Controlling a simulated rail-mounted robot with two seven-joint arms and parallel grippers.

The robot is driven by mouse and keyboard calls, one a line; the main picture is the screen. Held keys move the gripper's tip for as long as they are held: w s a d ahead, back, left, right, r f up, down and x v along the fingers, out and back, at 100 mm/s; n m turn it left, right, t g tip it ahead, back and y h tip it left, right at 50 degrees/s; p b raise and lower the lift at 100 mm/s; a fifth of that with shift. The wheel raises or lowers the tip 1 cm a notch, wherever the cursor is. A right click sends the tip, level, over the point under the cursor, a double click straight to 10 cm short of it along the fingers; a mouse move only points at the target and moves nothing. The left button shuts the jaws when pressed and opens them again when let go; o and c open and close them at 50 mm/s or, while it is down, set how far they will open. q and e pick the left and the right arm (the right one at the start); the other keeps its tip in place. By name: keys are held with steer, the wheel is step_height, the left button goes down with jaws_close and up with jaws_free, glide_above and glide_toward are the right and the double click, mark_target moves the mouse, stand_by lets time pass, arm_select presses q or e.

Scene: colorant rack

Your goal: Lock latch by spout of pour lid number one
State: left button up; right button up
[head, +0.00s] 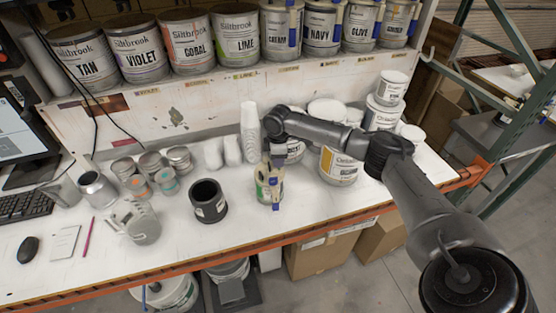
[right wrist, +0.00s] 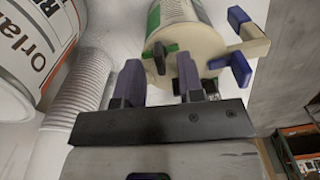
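A can with a green-and-white label (head: 266,193) stands on the white bench near its front edge, with a cream pour lid on top. In the right wrist view the cream lid (right wrist: 190,55) shows from above, with a blue latch (right wrist: 240,70) and a cream spout-like arm (right wrist: 250,42) at the right. A dark latch or knob (right wrist: 160,55) sits at its left. My right gripper (right wrist: 160,78) is open, its two fingers apart over the lid edge near the dark piece. In the head view it hides part of the lid. My left gripper is not in view.
A black cup (head: 208,203) stands left of the can. White stacked cups (head: 250,128) stand behind it, and a large white can (head: 340,165) stands to the right. Small tins (head: 150,163) and a clear jug (head: 137,222) are further left. Labelled paint cans (head: 145,55) line the shelf.

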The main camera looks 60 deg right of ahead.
steer(key=shift+f, duration=0.6)
jaws_close()
